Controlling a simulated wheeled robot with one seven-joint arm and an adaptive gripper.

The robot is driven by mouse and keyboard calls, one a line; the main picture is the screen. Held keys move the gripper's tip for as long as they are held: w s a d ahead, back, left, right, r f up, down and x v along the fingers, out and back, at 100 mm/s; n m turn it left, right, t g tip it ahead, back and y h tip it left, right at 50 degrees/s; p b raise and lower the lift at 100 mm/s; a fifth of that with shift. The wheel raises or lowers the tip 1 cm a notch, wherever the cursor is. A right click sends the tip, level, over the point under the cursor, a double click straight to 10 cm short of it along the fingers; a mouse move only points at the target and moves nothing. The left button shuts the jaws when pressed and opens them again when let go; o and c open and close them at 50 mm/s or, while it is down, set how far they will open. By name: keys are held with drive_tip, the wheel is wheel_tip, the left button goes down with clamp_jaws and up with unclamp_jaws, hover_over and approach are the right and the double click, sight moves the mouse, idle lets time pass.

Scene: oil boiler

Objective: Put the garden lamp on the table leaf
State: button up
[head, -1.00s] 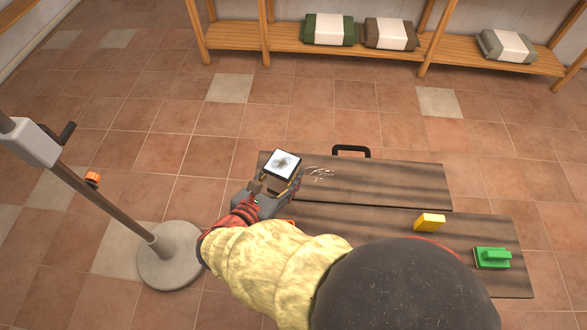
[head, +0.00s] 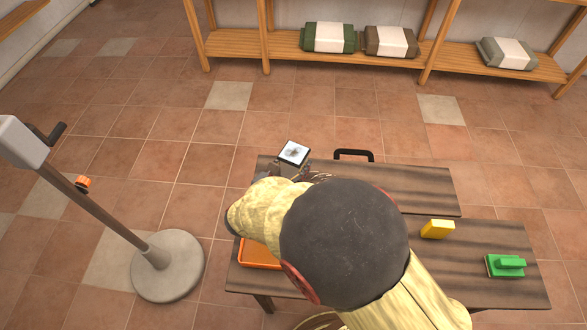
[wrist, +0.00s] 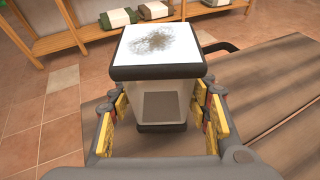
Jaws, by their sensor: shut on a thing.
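The garden lamp (head: 293,152) is a small lantern with a dark-rimmed, smudged white top and a clear body. In the wrist view the lamp (wrist: 155,47) is upright between the yellow-padded fingers of my gripper (wrist: 160,125), which is shut on it. The table leaf (head: 415,182) is the dark wooden back panel of the table. It also shows in the wrist view (wrist: 235,85). The lamp is over the leaf's left part; I cannot tell whether its base touches the wood. My arm hides most of my gripper in the head view.
A black handle (head: 354,154) sits at the leaf's back edge. A stand (head: 168,265) is at left. The leaf's right side is clear.

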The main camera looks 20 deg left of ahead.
drive_tip(key=shift+f, duration=0.65)
drive_tip(key=o, duration=1.4)
drive_tip(key=shift+f, duration=0.1)
drive_tip(key=shift+o, duration=0.2)
drive_tip(key=p+v, duration=0.3)
drive_tip(key=v, duration=0.9)
drive_tip(key=shift+p, duration=0.3)
